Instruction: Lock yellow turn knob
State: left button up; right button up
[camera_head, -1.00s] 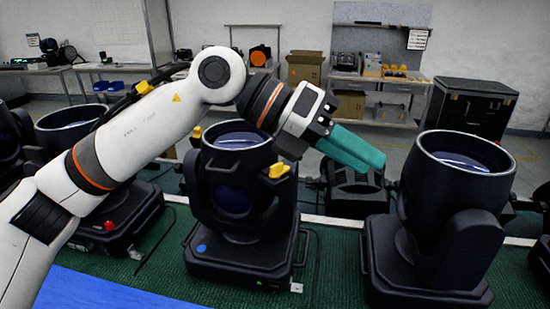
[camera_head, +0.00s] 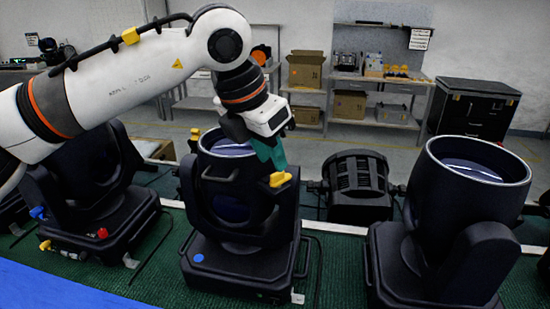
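The middle par can (camera_head: 235,205) is a black can in a yoke on a black base, with its round lens opening facing up. A yellow turn knob (camera_head: 280,179) sits on its right yoke arm; another yellow knob (camera_head: 195,133) shows at its upper left. My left gripper (camera_head: 271,158) points down, its teal fingers just above and a little left of the right-hand knob. I cannot tell whether they touch it or how far apart they are. The gripper covers part of the can's right rim. My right gripper is not in view.
A par can (camera_head: 455,190) stands on the right and another (camera_head: 85,180) on the left, partly behind my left arm. A black lamp (camera_head: 357,178) lies behind. The green mat (camera_head: 335,265) is clear between bases. Shelves (camera_head: 375,100) and a black case (camera_head: 472,108) stand farther back.

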aim_at(275, 174)
pick_arm(q)
jog(key=shift+x, duration=1.65)
grip_shut()
